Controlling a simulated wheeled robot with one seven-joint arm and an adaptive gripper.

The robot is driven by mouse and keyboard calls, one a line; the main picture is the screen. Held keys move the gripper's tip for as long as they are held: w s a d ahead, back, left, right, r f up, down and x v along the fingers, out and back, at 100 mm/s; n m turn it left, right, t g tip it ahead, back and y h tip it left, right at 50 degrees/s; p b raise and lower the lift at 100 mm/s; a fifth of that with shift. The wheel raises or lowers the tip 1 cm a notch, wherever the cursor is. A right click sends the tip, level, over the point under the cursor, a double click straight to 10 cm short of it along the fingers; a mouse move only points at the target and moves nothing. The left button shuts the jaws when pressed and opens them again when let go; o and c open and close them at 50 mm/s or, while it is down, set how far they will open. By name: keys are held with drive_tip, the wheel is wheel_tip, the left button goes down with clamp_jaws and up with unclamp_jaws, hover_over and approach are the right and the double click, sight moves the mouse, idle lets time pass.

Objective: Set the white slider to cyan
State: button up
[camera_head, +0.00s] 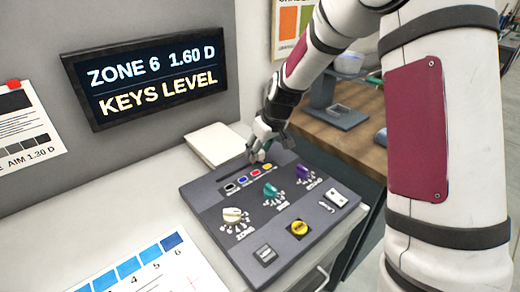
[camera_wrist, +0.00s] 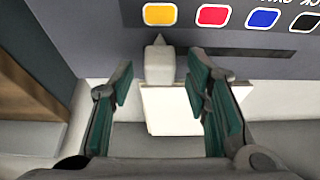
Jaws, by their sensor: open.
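The white slider (camera_wrist: 158,64) shows in the wrist view as a small block with a pointed tip. It stands at one end of a dark slot (camera_wrist: 250,53) in the grey console, its tip toward the yellow oval (camera_wrist: 160,15). Red (camera_wrist: 212,15), blue (camera_wrist: 262,18) and black (camera_wrist: 305,22) ovals follow to the right. I see no plainly cyan oval. My gripper (camera_head: 258,157) is at the console's far edge in the head view. Its fingers are open, one on each side of the slider, with gaps.
The console (camera_head: 215,195) carries white (camera_head: 232,215), teal (camera_head: 270,190) and purple (camera_head: 303,172) knobs, a yellow button (camera_head: 299,228) and switches. A pale pad (camera_head: 212,143) lies behind it. A wall display (camera_head: 150,75) reads ZONE 6, 1.60 D, KEYS LEVEL.

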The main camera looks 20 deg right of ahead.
drive_tip(key=shift+c, duration=0.5)
clamp_jaws()
drive_tip(key=s+a, duration=0.1)
drive_tip(key=a, duration=0.1)
drive_tip(key=s+a, duration=0.1)
drive_tip(key=a, duration=0.2)
drive_tip(key=s+a, duration=0.1)
drive_tip(key=a, duration=0.2)
drive_tip(key=shift+s+a+p, duration=0.2)
drive_tip(key=shift+s+p, duration=0.05)
drive_tip(key=shift+p, duration=0.05)
drive_tip(key=shift+o, duration=0.5)
unclamp_jaws()
drive_tip(key=v, duration=1.2)
